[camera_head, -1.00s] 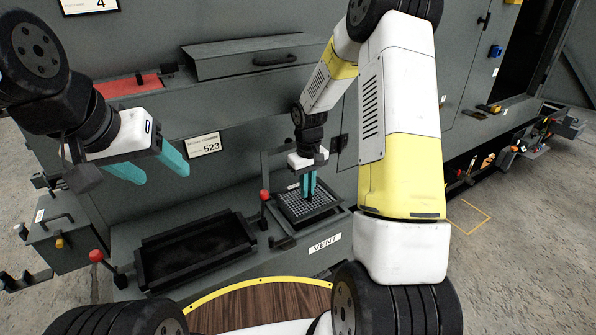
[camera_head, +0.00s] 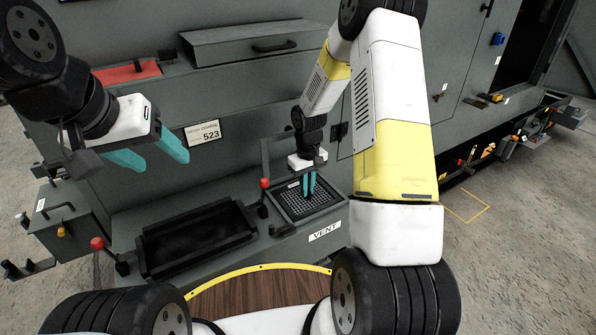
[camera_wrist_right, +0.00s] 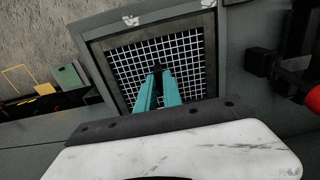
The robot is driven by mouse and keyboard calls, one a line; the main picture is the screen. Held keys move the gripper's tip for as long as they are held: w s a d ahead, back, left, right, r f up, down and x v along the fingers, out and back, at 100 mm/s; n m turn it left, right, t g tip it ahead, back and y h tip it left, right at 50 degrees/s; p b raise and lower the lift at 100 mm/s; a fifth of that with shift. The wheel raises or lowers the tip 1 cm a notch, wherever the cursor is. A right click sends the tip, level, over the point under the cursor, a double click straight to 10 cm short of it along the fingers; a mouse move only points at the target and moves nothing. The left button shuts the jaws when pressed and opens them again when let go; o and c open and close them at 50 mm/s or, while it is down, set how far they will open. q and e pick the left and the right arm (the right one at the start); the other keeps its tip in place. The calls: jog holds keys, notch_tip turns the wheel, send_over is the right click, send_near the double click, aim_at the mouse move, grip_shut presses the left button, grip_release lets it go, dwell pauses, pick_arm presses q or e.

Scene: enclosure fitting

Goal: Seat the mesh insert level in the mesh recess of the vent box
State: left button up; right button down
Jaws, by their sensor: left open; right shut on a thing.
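The vent box (camera_head: 325,232) carries a VENT label, and its square recess holds the mesh insert (camera_head: 290,203), a light grid on a dark ground. My right gripper (camera_head: 309,196) points down over the insert and is shut on a small dark part at its middle. In the right wrist view the insert (camera_wrist_right: 191,60) lies inside the recess frame, its edges roughly parallel to it, and the right fingertips (camera_wrist_right: 160,88) meet at its centre. I cannot tell whether it is fully level. My left gripper (camera_head: 152,153) is open and empty, in the air at left.
A black open tray (camera_head: 195,240) stands left of the vent box. Red-knobbed levers stand beside the recess (camera_head: 265,183) and left of the tray (camera_head: 97,243). A plate marked 523 (camera_head: 203,132) is on the cabinet wall. A wooden round surface (camera_head: 262,295) lies in front.

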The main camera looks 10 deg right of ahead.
jog(key=c, duration=1.4)
grip_release()
notch_tip(320, 180, up, 7)
jog(key=shift+r, duration=0.2)
jog(key=s+a+r+m+t+y, duration=0.1)
jog(key=s+r+t, duration=0.1)
jog(key=s+r, duration=0.75)
jog(key=s+r+m+t, duration=0.15)
jog(key=s+r, duration=0.45)
jog(key=r, duration=0.7)
jog(key=s+a+r+t+y, duration=0.1)
jog(key=s+r+t, duration=0.1)
jog(key=s, duration=0.6)
jog(key=shift+s+a+r+m+t, duration=0.15)
jog(key=shift+s+r+m+t, duration=0.2)
jog(key=shift+m, duration=0.1)
